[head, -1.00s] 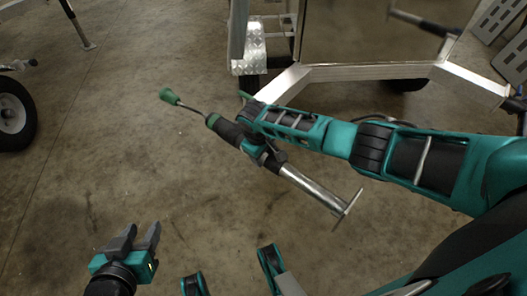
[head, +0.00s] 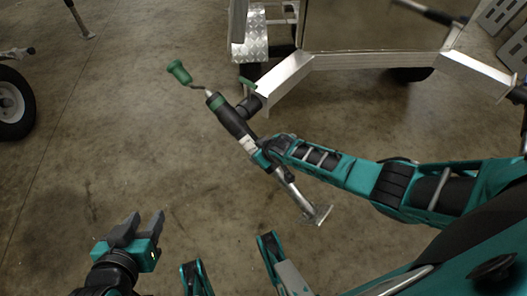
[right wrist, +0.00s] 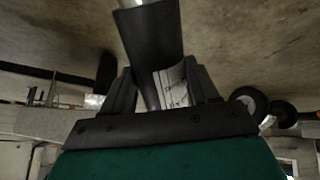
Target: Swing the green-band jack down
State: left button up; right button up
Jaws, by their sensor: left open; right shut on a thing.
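The green-band jack has a black body (head: 233,118) with a green band near its top. A green crank grip (head: 179,71) is at its upper left, and a silver inner leg (head: 293,193) ends in a flat foot (head: 319,214). The jack lies slanted in the head view, its top beside the trailer's aluminium tongue (head: 290,83). My right gripper (head: 266,155) is shut on the jack's lower body. In the right wrist view the black tube (right wrist: 152,35) and a pale label sit between the fingers (right wrist: 162,88). My left gripper (head: 143,225) is open and empty at the lower left.
A small green lever (head: 248,83) shows at the jack's mount. Another trailer's wheel (head: 12,105) stands at the far left. The concrete floor (head: 120,140) between is clear.

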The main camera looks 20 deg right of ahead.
pick_arm(q)
jog(key=shift+w+d+r, duration=0.1)
jog(key=shift+w, duration=0.1)
pick_arm(e)
jog(key=shift+w+a+f, duration=0.1)
jog(key=shift+f, duration=0.15)
jog(key=o, duration=1.5)
jog(key=shift+s+r+p, duration=0.25)
jog(key=shift+r+p, duration=0.15)
jog(key=shift+r, duration=0.1)
pick_arm(q)
jog(key=shift+y, duration=0.3)
jog(key=shift+s+a+r+p, duration=0.15)
jog(key=shift+a+r+p, duration=0.2)
jog(key=shift+r+p, duration=0.7)
jog(key=shift+s+a+r+p, duration=0.2)
jog(key=shift+a+r+p, duration=0.3)
jog(key=shift+p, duration=1.05)
jog(key=shift+s+a+r+p, duration=0.2)
jog(key=shift+r+p, duration=0.7)
jog(key=shift+p, duration=0.4)
pick_arm(e)
jog(key=shift+s+d+f+v, duration=0.1)
jog(key=shift+s+v, duration=0.05)
jog(key=shift+v, duration=2.8)
jog(key=shift+s+d+f+v, duration=0.1)
jog(key=shift+v, duration=2.85)
